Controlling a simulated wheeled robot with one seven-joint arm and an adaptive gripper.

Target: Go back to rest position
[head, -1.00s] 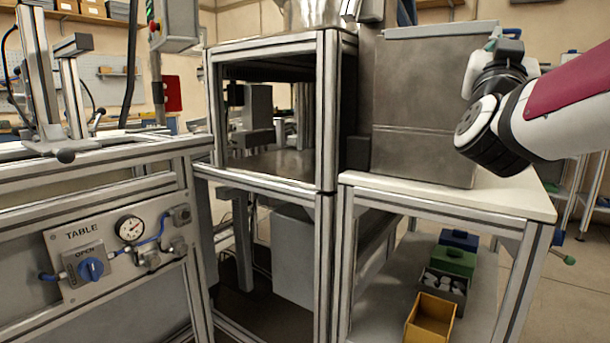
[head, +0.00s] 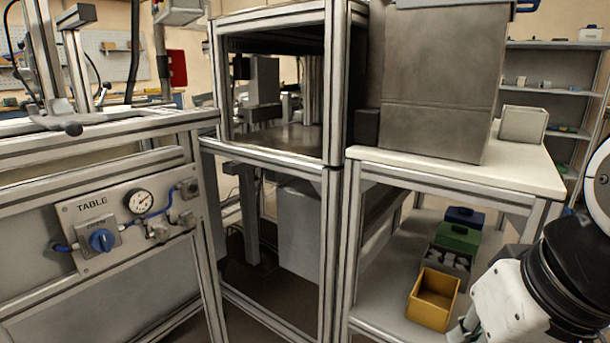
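My arm is at the lower right corner of the head view, with a black joint and a white housing in sight. What looks like part of my gripper (head: 464,328) shows at the bottom edge, to the right of the yellow bin (head: 433,299). Its fingertips are cut off by the frame, so I cannot tell whether it is open or shut. Nothing held shows in it.
A metal-framed machine (head: 335,170) stands in the middle. A white-topped bench (head: 530,176) bears a grey box (head: 523,124). Blue, green and dark bins stand on its lower shelf. A valve panel (head: 130,224) is at left.

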